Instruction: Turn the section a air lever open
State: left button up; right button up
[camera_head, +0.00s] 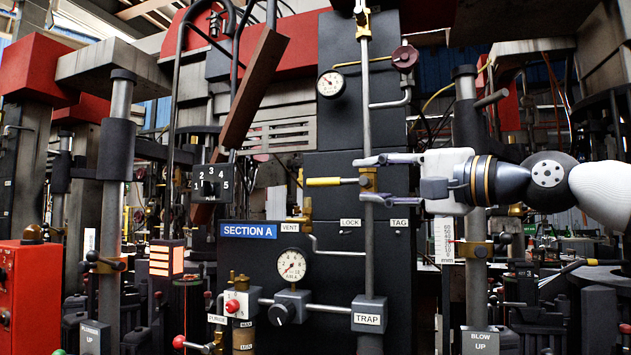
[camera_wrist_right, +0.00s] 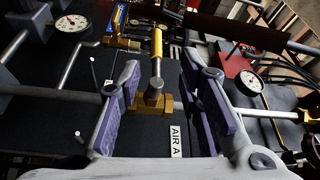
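The section A air lever (camera_head: 323,181) is a yellow handle pointing left from a brass valve (camera_head: 368,180) on the vertical pipe. In the right wrist view, the lever (camera_wrist_right: 157,43) points away from the brass valve body (camera_wrist_right: 152,102), near an "AIR A" label (camera_wrist_right: 175,141). My right gripper (camera_head: 364,178) comes in from the right, its fingers above and below the valve. In the wrist view its purple-padded fingers (camera_wrist_right: 161,68) are open, with the valve and lever between them and gaps on both sides. My left gripper is not in view.
The blue "SECTION A" sign (camera_head: 248,231) is left of the pipe. Gauges (camera_head: 291,264) (camera_head: 331,84) and a dark red handwheel (camera_head: 404,58) are on the panel. A brass vent valve (camera_head: 300,214) sits below the lever. A TRAP block (camera_head: 368,313) is lower on the pipe.

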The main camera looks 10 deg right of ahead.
aim_at(332, 182)
jog(key=x, duration=1.1)
jog(key=shift+f, duration=0.3)
grip_shut()
